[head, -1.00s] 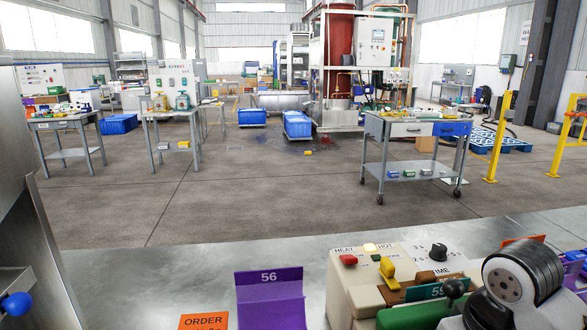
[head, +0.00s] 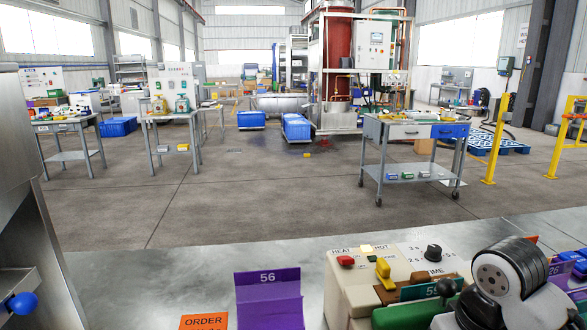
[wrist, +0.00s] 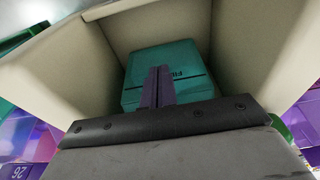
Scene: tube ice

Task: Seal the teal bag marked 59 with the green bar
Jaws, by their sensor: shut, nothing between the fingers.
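The teal bag (head: 421,290) marked 59 shows as a narrow strip in the sealer at the lower right of the head view, partly hidden by the dark knob. In the wrist view teal material (wrist: 178,65) with dark print lies between cream walls. The green bar (head: 408,316) is at the front of the sealer; its right part is behind my arm. My gripper's fingers (wrist: 158,75) are shut and empty, pointing at the teal material between the walls. I cannot tell whether they touch it. The fingertips are hidden in the head view.
The cream sealer (head: 347,288) carries a red button, a yellow lever (head: 384,272) and a black TIME dial (head: 433,252). More bags crowd the right. The metal bench behind is clear.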

